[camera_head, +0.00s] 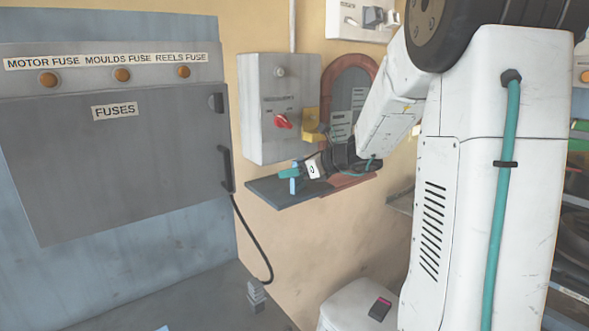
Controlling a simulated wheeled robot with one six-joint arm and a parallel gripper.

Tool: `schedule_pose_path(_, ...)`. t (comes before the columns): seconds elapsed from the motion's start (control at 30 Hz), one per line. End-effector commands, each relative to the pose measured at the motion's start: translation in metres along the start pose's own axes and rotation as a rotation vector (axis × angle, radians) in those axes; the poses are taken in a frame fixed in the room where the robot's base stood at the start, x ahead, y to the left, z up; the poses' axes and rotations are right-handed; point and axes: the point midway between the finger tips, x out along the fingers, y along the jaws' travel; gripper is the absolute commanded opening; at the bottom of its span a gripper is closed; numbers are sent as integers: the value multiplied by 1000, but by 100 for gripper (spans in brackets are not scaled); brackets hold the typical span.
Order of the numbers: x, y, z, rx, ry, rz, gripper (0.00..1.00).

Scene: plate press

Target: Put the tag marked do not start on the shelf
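The shelf (275,193) is a small dark ledge on the tan wall, below a grey switch box (262,115) with a red knob (283,121). My gripper (291,178) is low over the shelf, pointing left; teal and light blue parts show at its tip. I cannot tell whether these are fingers or something held, or whether they touch the shelf. A yellow piece (313,126) is at the right side of the switch box. No tag reading "do not start" can be made out; my arm hides part of the wall and shelf.
A reddish arched board (350,66) with grey lettered plates (358,98) is on the wall behind my arm. A grey fuse cabinet (130,150) with a dark handle fills the left. Below are a grey surface (205,300) and a white bin-like object (350,305).

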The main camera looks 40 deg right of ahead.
Motion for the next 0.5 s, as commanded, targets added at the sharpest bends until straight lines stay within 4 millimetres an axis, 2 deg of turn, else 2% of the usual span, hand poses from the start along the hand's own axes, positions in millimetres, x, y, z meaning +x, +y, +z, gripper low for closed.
schedule_pose_path(0.37, -2, 0, 5, -3, -2, -1, 61)
schedule_pose_path(0.5, -22, -1, 4, -1, -2, -3, 61)
